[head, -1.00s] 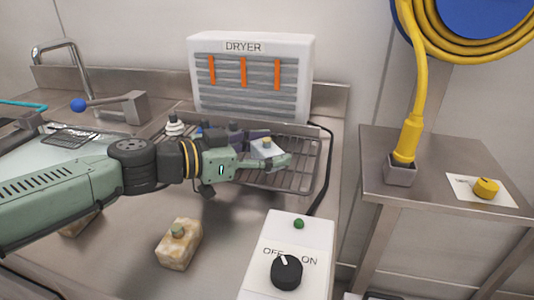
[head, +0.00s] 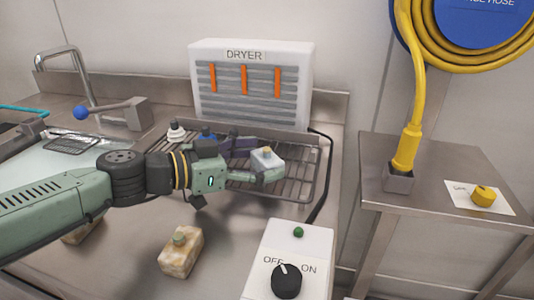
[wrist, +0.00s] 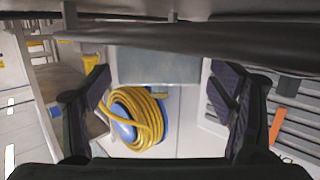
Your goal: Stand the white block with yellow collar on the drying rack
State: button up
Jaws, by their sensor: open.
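The white block with yellow collar (head: 267,160) is on the wire drying rack (head: 305,178), near its middle, and looks about upright. Its lower part is hidden by the near finger. My gripper (head: 262,162) reaches in from the left, low over the rack, with one finger on the near side of the block and a dark finger behind it.
A white dryer (head: 252,84) stands behind the rack. A dark-and-white piece (head: 176,132) and a blue-topped one (head: 208,133) are behind my gripper. A mottled block (head: 180,251) and a switch box (head: 291,255) stand in front. The counter between them is clear.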

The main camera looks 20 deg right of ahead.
jog(key=p+v, duration=0.1)
jog(key=v, duration=0.2)
jog(key=p+v, duration=0.2)
jog(key=v, duration=0.1)
jog(key=p+v, duration=0.1)
jog(key=v, duration=0.2)
jog(key=shift+a+r+p, duration=0.25)
jog(key=shift+r+p, duration=0.05)
jog(key=shift+p, duration=0.1)
jog(key=shift+s+a+f, duration=0.1)
jog(key=shift+s+a, duration=0.05)
jog(key=shift+a, duration=0.15)
